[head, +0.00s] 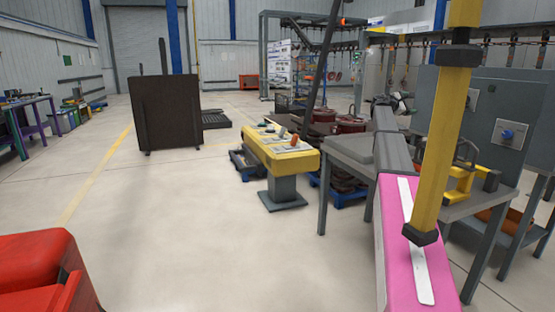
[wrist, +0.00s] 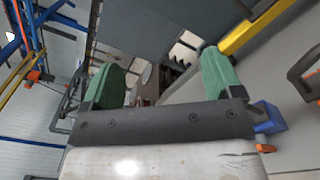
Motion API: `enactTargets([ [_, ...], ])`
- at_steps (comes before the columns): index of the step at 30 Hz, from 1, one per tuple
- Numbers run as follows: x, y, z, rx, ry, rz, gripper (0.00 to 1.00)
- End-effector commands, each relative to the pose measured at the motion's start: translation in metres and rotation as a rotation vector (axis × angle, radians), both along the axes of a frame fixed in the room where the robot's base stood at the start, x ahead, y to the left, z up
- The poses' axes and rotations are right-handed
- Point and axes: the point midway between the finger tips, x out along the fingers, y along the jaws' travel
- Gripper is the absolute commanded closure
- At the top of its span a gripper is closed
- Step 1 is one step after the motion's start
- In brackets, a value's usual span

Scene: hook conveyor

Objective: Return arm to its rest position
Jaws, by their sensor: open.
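My gripper (wrist: 163,78) shows in the wrist view with two green fingertip pads set wide apart. It is open, with nothing between the pads. The view past it is tilted, with a grey panel above the pads and hall structure at the left. In the head view I cannot clearly make out my gripper.
In the head view a yellow bar (head: 443,130) with dark fittings stands close at the right, by a grey table (head: 340,152) and a grey cabinet (head: 480,115). A yellow control console (head: 278,152) stands mid-floor, a dark panel (head: 168,112) behind it. Floor at left-centre is clear.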

Motion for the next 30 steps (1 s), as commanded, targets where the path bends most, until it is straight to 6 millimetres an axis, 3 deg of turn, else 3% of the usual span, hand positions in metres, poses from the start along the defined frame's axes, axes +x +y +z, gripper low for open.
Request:
enactTargets([
  [10, -0.015, 0.024, -0.058, 0.126, -0.044, 0.012, 0.15],
  [17, -0.035, 0.055, -0.123, 0.275, -0.092, 0.018, 0.15],
  [20, -0.050, 0.075, -0.163, 0.369, -0.119, 0.012, 0.15],
  [23, -0.072, 0.103, -0.215, 0.497, -0.154, -0.003, 0.15],
  [30, -0.141, 0.179, -0.335, 0.822, -0.224, -0.095, 0.15],
])
